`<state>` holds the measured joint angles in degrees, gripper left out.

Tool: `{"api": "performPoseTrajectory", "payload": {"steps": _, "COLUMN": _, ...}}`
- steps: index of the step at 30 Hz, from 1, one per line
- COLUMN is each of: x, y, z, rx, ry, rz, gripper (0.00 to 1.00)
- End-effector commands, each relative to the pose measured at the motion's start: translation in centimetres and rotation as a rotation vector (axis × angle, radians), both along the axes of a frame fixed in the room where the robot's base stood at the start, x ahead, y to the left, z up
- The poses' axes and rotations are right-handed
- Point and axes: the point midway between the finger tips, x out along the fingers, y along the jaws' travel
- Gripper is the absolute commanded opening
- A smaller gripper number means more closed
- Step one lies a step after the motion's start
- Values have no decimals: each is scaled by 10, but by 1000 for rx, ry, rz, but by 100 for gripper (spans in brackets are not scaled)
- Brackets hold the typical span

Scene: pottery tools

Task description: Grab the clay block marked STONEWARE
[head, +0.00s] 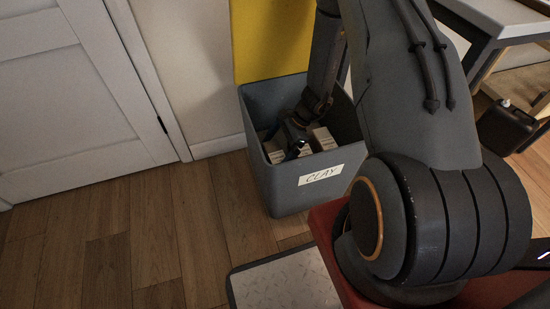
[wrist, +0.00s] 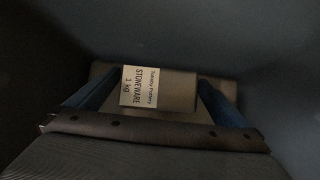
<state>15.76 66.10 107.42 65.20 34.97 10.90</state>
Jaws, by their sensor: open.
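The clay block marked STONEWARE (wrist: 178,91) lies in the bin, with its cream label facing up in the wrist view. The label also reads 1 kg. My gripper (wrist: 160,98) is open, with one blue finger to the left of the block and one to the right. I cannot tell whether either finger touches it. In the head view my gripper (head: 297,150) is down inside the grey bin (head: 287,193) labelled CLAY. Several pale blocks show around it there, and I cannot tell which is the STONEWARE one.
The bin walls stand close around my gripper. A yellow panel (head: 270,45) is behind the bin and a white door (head: 75,100) is to the left. A grey table (head: 500,20) is at the upper right, with a black container (head: 506,127) below. The wooden floor at left is clear.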

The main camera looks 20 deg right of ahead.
Motion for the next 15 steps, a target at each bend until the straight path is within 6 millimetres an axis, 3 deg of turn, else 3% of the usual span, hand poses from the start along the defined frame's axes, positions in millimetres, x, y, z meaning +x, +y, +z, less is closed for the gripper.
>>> {"api": "performPoseTrajectory", "payload": {"steps": 1, "x": 0, "y": 5, "z": -11, "rx": 1, "ry": 3, "rz": 2, "gripper": 100}}
{"api": "performPoseTrajectory", "payload": {"steps": 6, "x": 0, "y": 15, "z": -28, "rx": 0, "ry": 1, "rz": 2, "gripper": 100}}
{"api": "performPoseTrajectory", "payload": {"steps": 15, "x": 0, "y": 18, "z": -31, "rx": -1, "ry": 0, "rz": 0, "gripper": 100}}
